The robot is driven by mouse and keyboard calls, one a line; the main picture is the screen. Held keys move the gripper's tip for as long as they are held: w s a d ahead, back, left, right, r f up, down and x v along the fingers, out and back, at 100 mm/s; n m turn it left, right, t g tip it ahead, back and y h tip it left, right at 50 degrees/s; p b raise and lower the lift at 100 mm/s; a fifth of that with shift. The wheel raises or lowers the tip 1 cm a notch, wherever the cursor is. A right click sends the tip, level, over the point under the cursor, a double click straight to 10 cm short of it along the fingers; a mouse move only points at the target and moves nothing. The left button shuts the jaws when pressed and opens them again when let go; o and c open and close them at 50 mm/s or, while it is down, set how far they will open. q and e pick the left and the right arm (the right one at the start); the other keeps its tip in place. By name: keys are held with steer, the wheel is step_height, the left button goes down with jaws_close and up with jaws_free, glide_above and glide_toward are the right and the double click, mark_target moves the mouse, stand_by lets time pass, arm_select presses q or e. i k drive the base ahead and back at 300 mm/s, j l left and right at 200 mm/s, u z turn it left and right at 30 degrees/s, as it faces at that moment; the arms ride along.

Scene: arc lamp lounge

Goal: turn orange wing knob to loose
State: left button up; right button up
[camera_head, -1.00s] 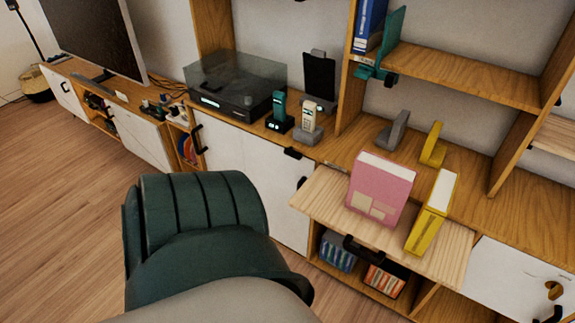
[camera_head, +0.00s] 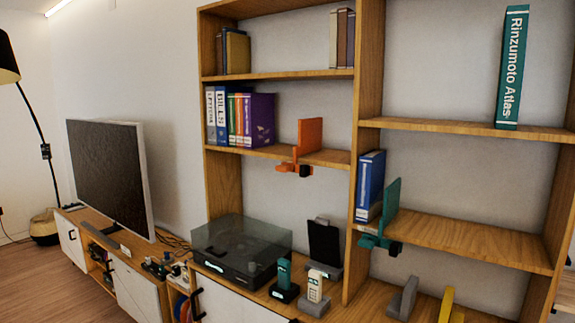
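An orange clamp-on bookend stands near the right end of a middle shelf in the head view. Its upright orange plate (camera_head: 310,135) rises above the board, beside a row of binders with a gap between. The orange wing knob (camera_head: 288,168) is at the clamp under the shelf's front edge, with a dark part at its right. The knob is small here, and I cannot tell whether it is tight or loose. Neither of my grippers shows in the view.
A teal bookend (camera_head: 391,202) with a similar clamp stands on the shelf to the right, beside blue binders (camera_head: 370,185). Below are a turntable (camera_head: 238,250), two handsets in cradles and a dark tablet on a stand (camera_head: 324,245). A television (camera_head: 108,172) stands left.

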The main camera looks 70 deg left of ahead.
mark_target(286, 169)
steer(key=u, duration=2.1)
